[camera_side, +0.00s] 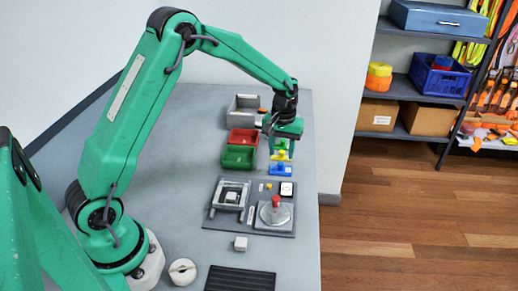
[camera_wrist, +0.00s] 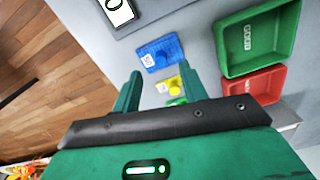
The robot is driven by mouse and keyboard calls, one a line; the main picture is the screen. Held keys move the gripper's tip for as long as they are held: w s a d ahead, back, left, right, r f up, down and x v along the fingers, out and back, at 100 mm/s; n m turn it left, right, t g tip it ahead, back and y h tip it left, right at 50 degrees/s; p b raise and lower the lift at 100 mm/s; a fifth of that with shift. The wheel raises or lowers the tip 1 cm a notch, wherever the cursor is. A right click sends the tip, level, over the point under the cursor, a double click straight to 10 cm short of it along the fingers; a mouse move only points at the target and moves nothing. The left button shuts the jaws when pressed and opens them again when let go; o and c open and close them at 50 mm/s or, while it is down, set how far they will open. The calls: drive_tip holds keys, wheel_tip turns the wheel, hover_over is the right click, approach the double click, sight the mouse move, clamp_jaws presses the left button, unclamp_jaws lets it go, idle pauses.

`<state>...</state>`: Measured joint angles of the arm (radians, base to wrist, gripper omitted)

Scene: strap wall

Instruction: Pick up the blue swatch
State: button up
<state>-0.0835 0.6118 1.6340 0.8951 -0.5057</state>
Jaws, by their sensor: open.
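The blue swatch (camera_wrist: 160,53) lies flat on the grey table in the wrist view, beyond my fingertips, with a blue raised part and a small white label at its left. It also shows in the side view (camera_side: 281,170), below my gripper. My gripper (camera_wrist: 158,82) is open and empty, its two green fingers apart. A yellow swatch (camera_wrist: 176,86) with a knob and white label lies between the fingers in the wrist view. A green swatch (camera_wrist: 177,101) is partly hidden behind my gripper. In the side view my gripper (camera_side: 277,142) is above the row of swatches.
A green bin (camera_side: 238,157) and a red bin (camera_side: 243,138) stand left of the swatches, with a grey bin (camera_side: 243,108) behind. A grey panel (camera_side: 226,217) with a red-knobbed fixture (camera_side: 275,212) lies in front. The table's right edge is close.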

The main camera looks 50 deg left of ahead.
sight(281, 164)
drive_tip(key=shift+f, duration=2.6)
clamp_jaws()
